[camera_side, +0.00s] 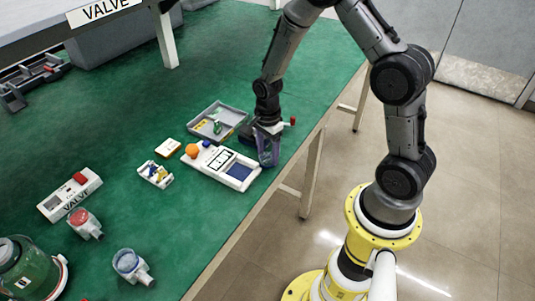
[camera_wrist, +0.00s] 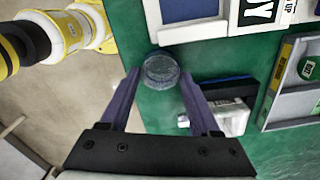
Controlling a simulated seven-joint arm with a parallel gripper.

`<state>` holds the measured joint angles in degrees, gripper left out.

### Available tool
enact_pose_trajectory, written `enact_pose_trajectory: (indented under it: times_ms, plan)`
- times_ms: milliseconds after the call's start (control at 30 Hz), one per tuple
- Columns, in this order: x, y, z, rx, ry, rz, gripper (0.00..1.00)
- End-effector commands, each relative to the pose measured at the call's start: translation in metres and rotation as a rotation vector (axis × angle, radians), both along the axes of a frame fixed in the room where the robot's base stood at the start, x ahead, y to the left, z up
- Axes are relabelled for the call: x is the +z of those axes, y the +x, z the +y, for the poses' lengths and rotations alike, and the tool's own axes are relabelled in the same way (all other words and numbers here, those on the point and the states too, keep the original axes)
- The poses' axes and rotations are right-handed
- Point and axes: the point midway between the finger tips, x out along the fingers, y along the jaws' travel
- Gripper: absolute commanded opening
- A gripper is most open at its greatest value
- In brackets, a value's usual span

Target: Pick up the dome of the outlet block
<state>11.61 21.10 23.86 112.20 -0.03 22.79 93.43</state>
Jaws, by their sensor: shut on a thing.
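My gripper (camera_wrist: 160,78) has its two purple fingers closed on a clear round dome (camera_wrist: 161,70), which sits between the fingertips in the wrist view. In the side view my gripper (camera_side: 268,158) points down near the table's right edge, beside the white panel's right end. The fingers hide most of the dome there. A whitish block (camera_wrist: 228,118) lies just right of the right finger in the wrist view, partly covered by it. I cannot tell whether it is the outlet block, nor how far the dome is above the table.
A white panel (camera_side: 205,172) with a dark blue area lies left of my gripper. A grey tray (camera_side: 240,115) with small parts is behind it.

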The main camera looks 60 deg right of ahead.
Motion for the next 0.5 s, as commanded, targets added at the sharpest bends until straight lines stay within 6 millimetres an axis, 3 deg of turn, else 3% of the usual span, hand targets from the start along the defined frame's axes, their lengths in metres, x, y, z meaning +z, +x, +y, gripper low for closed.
enact_pose_trajectory:
  times_ms: [233,500]
  plan:
    - [0.028,0.001,0.000,0.000,-0.001,-0.005,0.12]
    - [0.075,-0.038,0.008,0.000,-0.001,-0.006,0.12]
